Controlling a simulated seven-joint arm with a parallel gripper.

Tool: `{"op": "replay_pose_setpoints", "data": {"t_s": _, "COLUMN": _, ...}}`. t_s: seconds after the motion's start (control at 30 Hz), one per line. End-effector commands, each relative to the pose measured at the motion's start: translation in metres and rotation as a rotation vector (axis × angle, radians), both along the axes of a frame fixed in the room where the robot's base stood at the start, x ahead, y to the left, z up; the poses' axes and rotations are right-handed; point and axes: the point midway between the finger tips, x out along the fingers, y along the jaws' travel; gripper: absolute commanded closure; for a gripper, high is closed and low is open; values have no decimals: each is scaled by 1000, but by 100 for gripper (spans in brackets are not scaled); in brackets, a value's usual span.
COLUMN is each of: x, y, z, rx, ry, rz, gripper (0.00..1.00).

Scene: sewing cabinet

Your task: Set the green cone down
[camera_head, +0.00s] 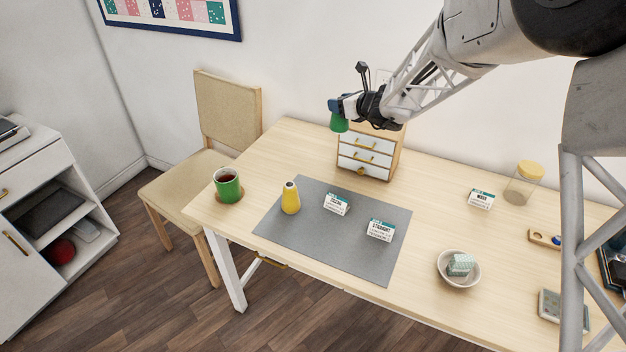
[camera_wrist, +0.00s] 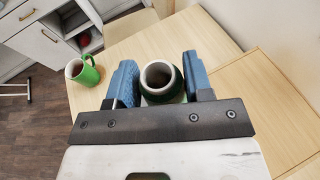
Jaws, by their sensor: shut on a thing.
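The green cone (camera_head: 339,122) is held in my gripper (camera_head: 338,106), in the air at the front left of the small drawer cabinet in the head view. In the wrist view the cone (camera_wrist: 160,82) shows its round open top between the two blue fingers of my gripper (camera_wrist: 162,80). The fingers are shut on it. Its lower part is hidden in the wrist view. A yellow cone (camera_head: 290,199) stands upright on the left part of the grey mat (camera_head: 345,258).
The small drawer cabinet (camera_head: 366,158) stands close to my gripper. White-and-teal cards (camera_head: 336,204) stand on the mat. A bowl (camera_head: 459,269) and a jar (camera_head: 523,186) are to the right. Table left of the cabinet is clear.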

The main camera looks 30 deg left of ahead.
Motion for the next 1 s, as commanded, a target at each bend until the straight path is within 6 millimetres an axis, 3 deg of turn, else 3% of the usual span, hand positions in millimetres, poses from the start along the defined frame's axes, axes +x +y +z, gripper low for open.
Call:
{"op": "replay_pose_setpoints", "data": {"t_s": 0.1, "x": -8, "y": 31, "z": -1, "rx": 0, "ry": 0, "rz": 34, "gripper": 90}}
{"op": "replay_pose_setpoints", "data": {"t_s": 0.37, "x": -23, "y": 80, "z": -2, "rx": 0, "ry": 1, "rz": 86, "gripper": 90}}
{"op": "replay_pose_setpoints", "data": {"t_s": 0.8, "x": -23, "y": 79, "z": -95, "rx": -1, "ry": 3, "rz": 83, "gripper": 90}}
{"op": "replay_pose_setpoints", "data": {"t_s": 1.0, "x": -22, "y": 79, "z": -110, "rx": 1, "ry": -1, "rz": 84, "gripper": 90}}
